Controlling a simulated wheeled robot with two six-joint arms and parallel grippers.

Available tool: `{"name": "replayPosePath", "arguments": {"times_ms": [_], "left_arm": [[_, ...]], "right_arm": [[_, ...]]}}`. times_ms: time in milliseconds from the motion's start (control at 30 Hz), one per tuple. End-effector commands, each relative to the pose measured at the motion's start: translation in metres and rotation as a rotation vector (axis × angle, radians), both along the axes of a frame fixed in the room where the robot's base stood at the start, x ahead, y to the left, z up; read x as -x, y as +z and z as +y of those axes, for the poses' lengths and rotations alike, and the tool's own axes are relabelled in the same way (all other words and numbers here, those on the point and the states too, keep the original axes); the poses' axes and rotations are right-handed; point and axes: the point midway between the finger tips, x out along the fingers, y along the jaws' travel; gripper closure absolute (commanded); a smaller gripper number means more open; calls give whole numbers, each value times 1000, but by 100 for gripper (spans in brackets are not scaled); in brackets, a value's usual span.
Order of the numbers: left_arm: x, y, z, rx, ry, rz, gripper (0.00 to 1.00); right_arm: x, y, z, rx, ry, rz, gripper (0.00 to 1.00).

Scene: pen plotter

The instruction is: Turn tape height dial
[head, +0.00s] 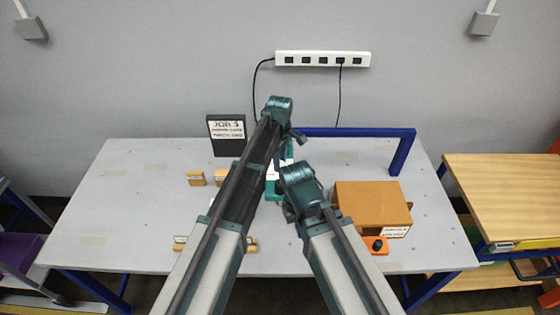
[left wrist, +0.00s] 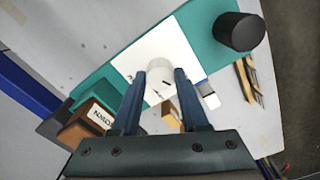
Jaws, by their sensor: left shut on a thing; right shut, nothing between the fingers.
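A white round knob (left wrist: 159,68), which looks like the dial, stands in the left wrist view over a white sheet (left wrist: 168,45) on a teal board (left wrist: 205,20). My left gripper (left wrist: 160,88) is shut on this knob, one dark finger on each side. In the head view, my left gripper (head: 298,138) is at the far middle of the table, and the arms hide the knob. My right gripper (head: 290,212) is lower and nearer, shut and empty, left of the brown box. Dial markings are too small to read.
The grey table (head: 110,200) holds a black "JOB 3" sign (head: 227,138), small tan blocks (head: 196,178), a brown box (head: 372,205) and an orange block with a black knob (head: 378,246). A blue frame (head: 360,132) spans the back. A black cylinder (left wrist: 241,32) stands on the teal board.

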Motion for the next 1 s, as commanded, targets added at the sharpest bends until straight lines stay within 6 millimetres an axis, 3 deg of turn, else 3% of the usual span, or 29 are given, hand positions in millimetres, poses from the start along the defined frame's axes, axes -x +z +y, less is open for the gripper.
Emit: {"name": "replayPosePath", "arguments": {"times_ms": [633, 667, 700, 833, 1000], "left_arm": [[0, 0, 0, 0, 46, 0, 100], [0, 0, 0, 0, 46, 0, 54], [0, 0, 0, 0, 46, 0, 47], [0, 0, 0, 0, 46, 0, 26], [0, 0, 0, 0, 46, 0, 26]], "right_arm": [[0, 0, 0, 0, 0, 0, 100], [0, 0, 0, 0, 0, 0, 100], [0, 0, 0, 0, 0, 0, 100], [0, 0, 0, 0, 0, 0, 100], [0, 0, 0, 0, 0, 0, 100]]}}
